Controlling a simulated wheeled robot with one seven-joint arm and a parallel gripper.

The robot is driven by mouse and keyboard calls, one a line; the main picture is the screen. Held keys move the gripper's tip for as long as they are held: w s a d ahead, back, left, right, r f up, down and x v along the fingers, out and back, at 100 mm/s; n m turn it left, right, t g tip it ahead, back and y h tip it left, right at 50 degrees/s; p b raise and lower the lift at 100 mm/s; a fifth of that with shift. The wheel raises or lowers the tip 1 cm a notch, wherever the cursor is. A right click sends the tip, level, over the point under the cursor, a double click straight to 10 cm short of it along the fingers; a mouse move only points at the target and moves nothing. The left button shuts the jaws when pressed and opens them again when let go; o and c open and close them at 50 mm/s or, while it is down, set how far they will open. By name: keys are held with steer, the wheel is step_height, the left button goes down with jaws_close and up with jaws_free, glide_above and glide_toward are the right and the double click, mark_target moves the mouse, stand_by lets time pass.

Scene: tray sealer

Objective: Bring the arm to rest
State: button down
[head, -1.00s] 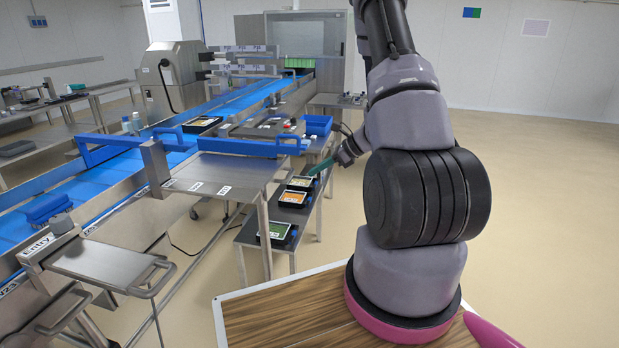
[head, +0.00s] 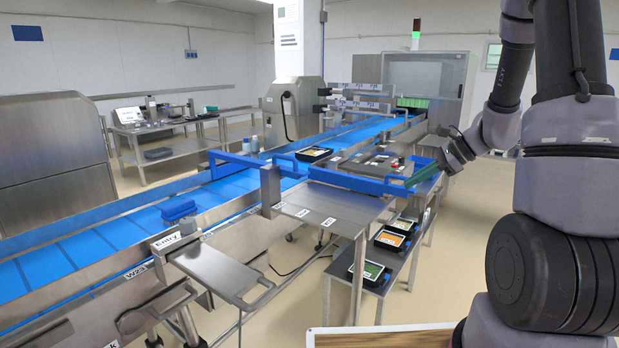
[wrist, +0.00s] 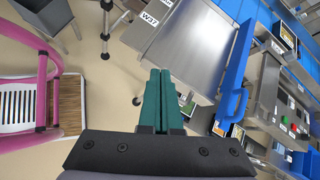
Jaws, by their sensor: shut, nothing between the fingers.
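My gripper (head: 425,172) is on the right side of the head view, at the end of my bent arm. Its teal fingers are small there and appear in front of the blue bin area beside the conveyor. In the wrist view my gripper (wrist: 161,75) shows closely: the two teal fingers lie together with nothing between them. Beyond the fingertips are a steel table top (wrist: 192,45) and bare floor. I see no contact between the fingers and anything.
The blue conveyor (head: 105,235) runs along the left. A steel side table (head: 330,208) stands beside it. A low shelf (head: 385,302) holds black food trays (head: 370,272). A blue guide bar (wrist: 237,70) shows right of the fingers in the wrist view. Floor at right is open.

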steer(key=s+a+r+n+t+h, duration=0.3)
steer(key=s+r+n+h, duration=0.3)
steer(key=s+r+n, duration=0.8)
steer(key=s+a+r, duration=0.1)
steer(key=s+r, duration=0.5)
steer(key=shift+s+r+n+h, duration=0.15)
steer(key=shift+s+n+h, duration=0.05)
steer(key=shift+n+h, duration=0.2)
